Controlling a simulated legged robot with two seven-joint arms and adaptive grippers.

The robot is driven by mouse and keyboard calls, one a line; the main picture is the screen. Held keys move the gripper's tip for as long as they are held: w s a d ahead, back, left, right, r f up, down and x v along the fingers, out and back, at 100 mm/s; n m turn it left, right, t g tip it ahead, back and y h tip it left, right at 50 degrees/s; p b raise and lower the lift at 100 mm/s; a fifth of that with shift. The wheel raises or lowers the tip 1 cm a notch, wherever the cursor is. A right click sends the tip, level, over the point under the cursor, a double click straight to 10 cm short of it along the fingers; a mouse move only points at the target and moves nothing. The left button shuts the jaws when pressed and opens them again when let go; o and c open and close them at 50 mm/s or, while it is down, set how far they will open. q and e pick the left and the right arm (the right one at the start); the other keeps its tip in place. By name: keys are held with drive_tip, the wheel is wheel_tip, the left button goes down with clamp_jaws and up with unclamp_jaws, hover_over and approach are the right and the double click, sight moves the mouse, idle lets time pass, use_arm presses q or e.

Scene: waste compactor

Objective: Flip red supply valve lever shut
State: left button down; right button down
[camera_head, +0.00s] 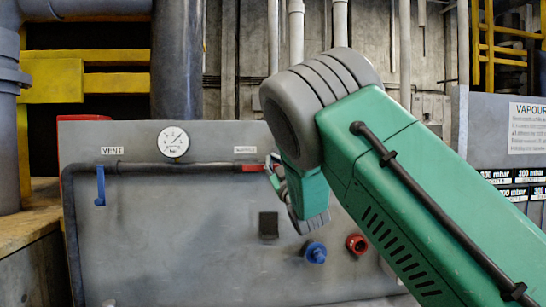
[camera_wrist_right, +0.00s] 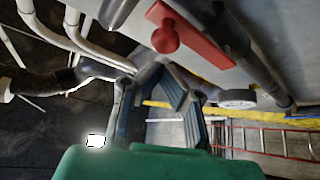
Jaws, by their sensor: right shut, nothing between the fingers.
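The red supply valve lever (camera_head: 253,168) lies level along the dark pipe on the grey panel (camera_head: 150,235), below the "SUPPLY" label. In the right wrist view the red lever (camera_wrist_right: 190,38) shows large at the top, with a round red knob. My right gripper (camera_head: 273,172) is at the right end of the lever, partly hidden by my own wrist in the head view. In the right wrist view its fingers (camera_wrist_right: 162,82) are shut and empty, below the lever in the picture. Whether they touch the lever cannot be told. My left gripper is not in view.
A blue vent lever (camera_head: 100,186) hangs down at the panel's left. A round gauge (camera_head: 173,141) sits above the pipe. A blue knob (camera_head: 315,252), a red knob (camera_head: 356,244) and a dark block (camera_head: 268,225) stick out lower on the panel.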

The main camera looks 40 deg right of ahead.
drive_tip(key=shift+d+f, duration=0.45)
drive_tip(key=shift+f, duration=0.1)
drive_tip(key=shift+d+f, duration=0.1)
drive_tip(key=shift+d, duration=0.05)
drive_tip(key=w+a+f+m+g+h+b, duration=0.1)
drive_tip(key=a+f+m+g+h+b, duration=0.2)
drive_tip(key=m, duration=1.1)
drive_tip(key=w+a+f+m+g+h+b, duration=0.2)
drive_tip(key=f+m+g+h+b, duration=0.4)
drive_tip(key=m, duration=0.9)
drive_tip(key=shift+w+a+f+g+h+b, duration=0.2)
drive_tip(key=shift+a+g+h+b, duration=0.35)
drive_tip(key=shift+g+h+b, duration=1.2)
drive_tip(key=shift+y+b, duration=0.35)
drive_tip(key=shift+b, duration=0.2)
